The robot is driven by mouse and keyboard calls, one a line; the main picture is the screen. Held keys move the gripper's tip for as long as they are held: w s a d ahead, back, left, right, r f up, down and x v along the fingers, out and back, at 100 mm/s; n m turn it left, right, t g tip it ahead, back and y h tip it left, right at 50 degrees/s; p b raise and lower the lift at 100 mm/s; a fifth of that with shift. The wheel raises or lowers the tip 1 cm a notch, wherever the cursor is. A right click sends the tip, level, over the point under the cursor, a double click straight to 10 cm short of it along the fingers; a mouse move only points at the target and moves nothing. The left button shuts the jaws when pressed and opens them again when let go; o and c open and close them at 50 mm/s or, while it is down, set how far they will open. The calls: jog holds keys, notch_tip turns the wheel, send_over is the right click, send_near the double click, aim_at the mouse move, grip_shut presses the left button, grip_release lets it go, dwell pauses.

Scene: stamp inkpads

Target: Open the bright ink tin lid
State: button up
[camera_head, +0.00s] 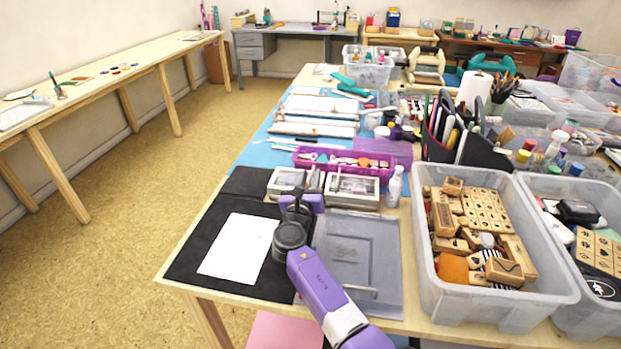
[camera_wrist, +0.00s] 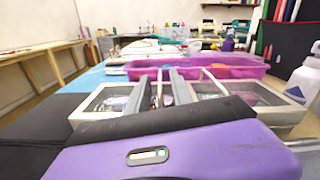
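Two pale, shallow box-like tins with clear-looking tops stand side by side behind the black mat: a left tin (camera_head: 282,177) and a right tin (camera_head: 353,188). I cannot tell which is the bright ink tin. In the wrist view, the left tin (camera_wrist: 98,106) and the right tin (camera_wrist: 262,116) flank my fingers. My gripper (camera_head: 312,180) is at the gap between the tins. In the wrist view my gripper (camera_wrist: 161,84) shows two grey fingers apart, with no object clearly held. The fingers hide the tins' inner sides, and contact is unclear.
A purple tray (camera_head: 398,153) lies just behind the tins. A white bottle (camera_head: 395,186) stands right of the right tin. A clear bin (camera_head: 540,290) of wooden stamps is farther right. White paper (camera_head: 234,246) lies on the black mat (camera_head: 197,262), left of my arm.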

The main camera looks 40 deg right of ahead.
jog(key=shift+w+d, duration=0.25)
jog(key=shift+d, duration=0.1)
jog(key=shift+c, duration=0.5)
grip_shut()
jog(key=shift+s+d, duration=0.1)
dwell(0.6)
